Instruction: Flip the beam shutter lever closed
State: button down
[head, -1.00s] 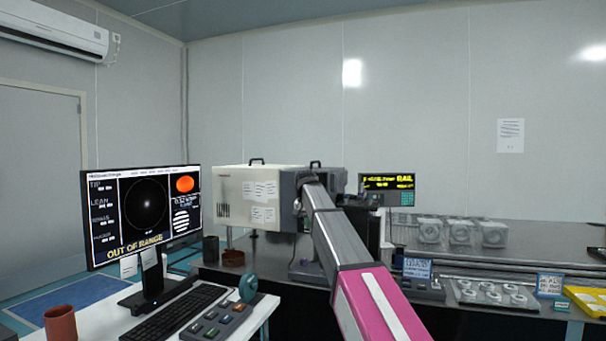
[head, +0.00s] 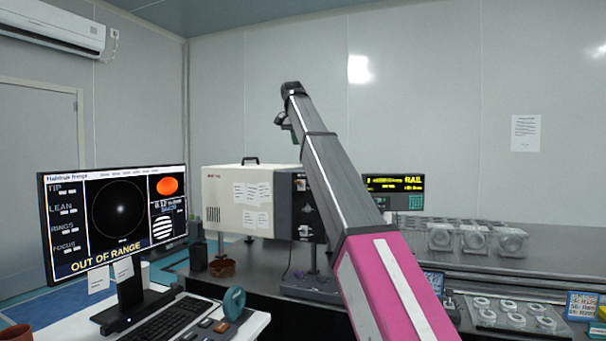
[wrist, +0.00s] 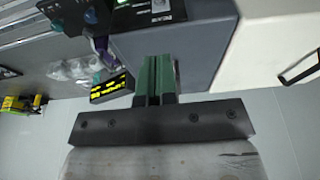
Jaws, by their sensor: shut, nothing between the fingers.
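I cannot pick out the beam shutter lever for certain in either view. A cream instrument box (head: 238,200) with a dark grey end section (head: 301,204) stands on the optical table, and my arm covers part of its right side. In the wrist view the grey end section (wrist: 185,38) lies just beyond my fingers. My gripper (head: 281,119) is raised above the box in the head view. In the wrist view its green fingers (wrist: 156,62) are shut together and empty. A small purple part (wrist: 101,47) shows beside the grey section; what it is I cannot tell.
A monitor (head: 118,219) reading "OUT OF RANGE" and a keyboard (head: 160,320) are at the left. A yellow-text display (head: 394,183) stands behind my arm. Several mounts (head: 474,238) sit on the optical table at right.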

jog(key=shift+w+r, duration=0.2)
jog(key=shift+d, duration=0.1)
send_over(298, 182)
jog(key=w, duration=0.3)
jog(key=f, duration=0.9)
jog(key=shift+s+d+f, duration=0.1)
jog(key=shift+d+f, duration=0.2)
jog(key=shift+d, duration=0.05)
jog(key=shift+s+a+f, duration=0.1)
jog(key=shift+s+f, duration=0.2)
jog(key=shift+f, duration=0.25)
jog(key=shift+s+a+f, duration=0.1)
jog(key=shift+s+f, duration=0.15)
jog(key=shift+f, duration=0.3)
jog(key=shift+s+a+f, duration=0.2)
jog(key=shift+s+f, duration=0.1)
jog(key=shift+f, duration=0.35)
jog(key=shift+s, duration=0.1)
